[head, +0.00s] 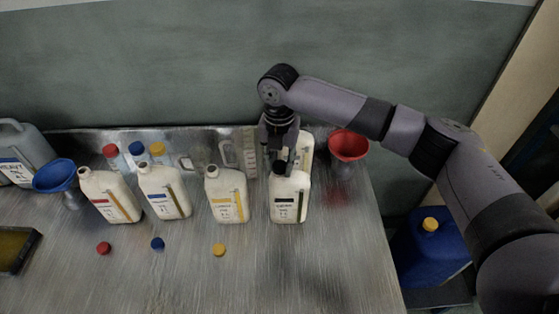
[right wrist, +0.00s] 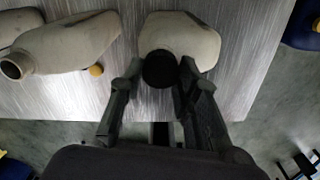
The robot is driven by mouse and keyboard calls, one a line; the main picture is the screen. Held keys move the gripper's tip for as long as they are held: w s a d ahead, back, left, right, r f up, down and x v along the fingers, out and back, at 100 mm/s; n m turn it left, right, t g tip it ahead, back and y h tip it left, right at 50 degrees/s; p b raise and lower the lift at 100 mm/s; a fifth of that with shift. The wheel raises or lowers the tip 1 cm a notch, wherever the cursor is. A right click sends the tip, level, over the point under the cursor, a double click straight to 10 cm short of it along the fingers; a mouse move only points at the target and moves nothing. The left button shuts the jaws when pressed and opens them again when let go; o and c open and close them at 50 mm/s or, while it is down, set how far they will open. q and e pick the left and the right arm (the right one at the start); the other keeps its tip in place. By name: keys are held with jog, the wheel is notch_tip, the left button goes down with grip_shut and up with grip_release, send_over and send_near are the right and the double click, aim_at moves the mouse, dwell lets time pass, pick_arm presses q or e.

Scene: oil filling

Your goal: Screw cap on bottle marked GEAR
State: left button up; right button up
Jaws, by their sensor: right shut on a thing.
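A white bottle (head: 289,204) with a black-banded label stands upright at the right of the row on the metal bench. Its print is too small to read surely. My right gripper (head: 283,163) points down over its neck. In the right wrist view, a black cap (right wrist: 159,69) lies between the two fingers, over the mouth of the bottle (right wrist: 193,35). The gripper is shut on the cap. The cap hides the bottle mouth, and the thread cannot be seen. My left gripper is not in view.
Uncapped white bottles with yellow (head: 226,196), blue (head: 164,192) and red (head: 109,196) labels stand to the left. Yellow (head: 219,250), blue (head: 158,243) and red (head: 103,248) caps lie in front. A red funnel (head: 348,146) stands behind right. The front bench is largely clear.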

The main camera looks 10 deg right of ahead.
jog(key=shift+f, duration=0.1)
jog(key=o, duration=0.8)
jog(key=shift+c, duration=0.2)
